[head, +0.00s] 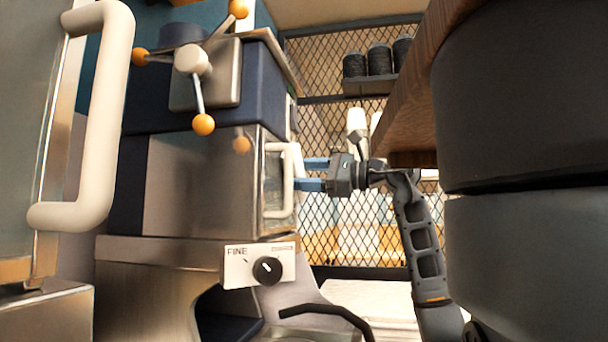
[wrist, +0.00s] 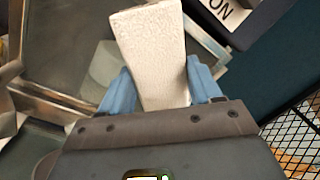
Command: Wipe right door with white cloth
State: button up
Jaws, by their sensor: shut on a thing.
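The white cloth (wrist: 152,50) is a pale, textured, folded strip in the wrist view. It stands up between the two blue fingers of my gripper (wrist: 163,88), which is shut on it. The right door (head: 273,180) is a small framed panel with a pale handle (head: 287,182) on the right side of the machine. In the head view my gripper (head: 304,174) is just right of this handle, and the cloth is hard to make out there. In the wrist view a grey framed panel, seemingly the door (wrist: 62,45), lies behind and left of the cloth. I cannot tell whether they touch.
A large door with a thick pale handle (head: 100,110) stands at the left. A knob with orange-tipped spokes (head: 192,60) juts out above. A dial plate marked FINE (head: 260,267) sits below. A wire mesh (head: 345,215) is behind, and a wooden top (head: 410,95) overhangs at right.

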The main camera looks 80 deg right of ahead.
jog(key=d, duration=0.3)
jog(key=shift+s+d, duration=0.3)
jog(key=shift+d, duration=0.1)
jog(key=s, duration=0.6)
jog(key=shift+a+b, duration=0.35)
jog(key=shift+b, duration=0.1)
jog(key=shift+s, duration=0.1)
dwell(0.3)
jog(key=shift+s+a+b, duration=0.15)
jog(key=shift+s+b, duration=0.2)
jog(key=shift+s, duration=1.05)
